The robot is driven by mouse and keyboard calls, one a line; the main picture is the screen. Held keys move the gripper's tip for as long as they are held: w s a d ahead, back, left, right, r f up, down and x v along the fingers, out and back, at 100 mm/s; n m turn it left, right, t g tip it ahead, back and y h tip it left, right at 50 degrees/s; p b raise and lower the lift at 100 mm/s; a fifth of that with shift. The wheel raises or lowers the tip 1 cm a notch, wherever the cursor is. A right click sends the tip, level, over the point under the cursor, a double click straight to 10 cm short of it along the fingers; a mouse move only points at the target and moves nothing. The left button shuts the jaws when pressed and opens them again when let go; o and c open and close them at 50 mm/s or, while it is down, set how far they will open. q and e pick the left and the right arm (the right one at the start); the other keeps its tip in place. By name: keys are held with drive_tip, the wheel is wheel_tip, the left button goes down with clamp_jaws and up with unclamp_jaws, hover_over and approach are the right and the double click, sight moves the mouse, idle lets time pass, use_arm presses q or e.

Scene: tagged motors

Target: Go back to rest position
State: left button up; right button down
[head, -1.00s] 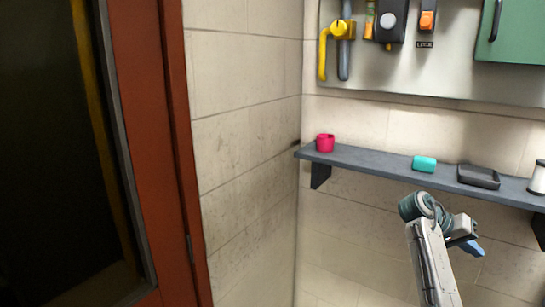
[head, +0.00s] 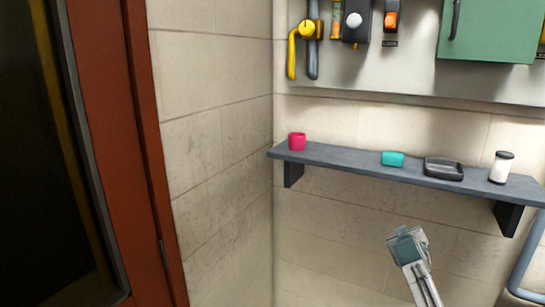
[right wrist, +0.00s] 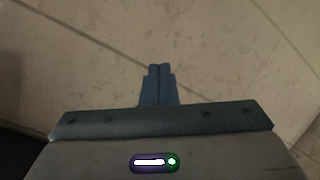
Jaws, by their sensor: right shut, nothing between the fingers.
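My right arm comes in from the bottom right of the head view, in front of the wall and below the shelf. Its fingers are not clear there. In the right wrist view my right gripper (right wrist: 160,70) is shut, its two blue fingers together with nothing between them. Only bare tiled wall or floor shows beyond the fingers. My left gripper is not in view.
A grey shelf (head: 335,162) on the tiled wall holds a pink cup (head: 297,142), a teal block (head: 392,159), a black tray (head: 428,172) and a white jar (head: 501,168). Above is a panel (head: 400,72) with a yellow valve (head: 306,30). A red-framed door (head: 125,150) stands left.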

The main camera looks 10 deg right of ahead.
drive_tip(key=w+a+r+n+t+y, duration=0.1)
drive_tip(key=w+a+r+t+y, duration=0.3)
drive_tip(key=a+r+t, duration=0.3)
drive_tip(key=s+a+f+g+y, duration=0.15)
drive_tip(key=s+f, duration=0.25)
drive_tip(key=f, duration=0.9)
drive_tip(key=s+f+g+h, duration=0.1)
drive_tip(key=s+f+g, duration=0.25)
drive_tip(key=f, duration=1.05)
drive_tip(key=s+a+f+m+g+y, duration=0.1)
drive_tip(key=s+a+f+g, duration=0.1)
drive_tip(key=s+f, duration=0.95)
drive_tip(key=s+a+f+g, duration=0.1)
drive_tip(key=s+f+g, duration=0.2)
drive_tip(key=s+f, duration=0.8)
drive_tip(key=s+a+f+g, duration=0.2)
drive_tip(key=s+f, duration=0.6)
drive_tip(key=s, duration=0.1)
drive_tip(key=s+a+f+g, duration=0.2)
drive_tip(key=s+f, duration=0.6)
drive_tip(key=s, duration=0.1)
drive_tip(key=s+a+f+g, duration=0.2)
drive_tip(key=s+f, duration=0.1)
drive_tip(key=s, duration=1)
drive_tip(key=s+a+f+g+y, duration=0.1)
drive_tip(key=s+a+f, duration=0.1)
drive_tip(key=s, duration=1)
drive_tip(key=shift+s+a+f+g, duration=0.2)
drive_tip(key=shift+s+f+g, duration=0.2)
drive_tip(key=shift+f, duration=0.4)
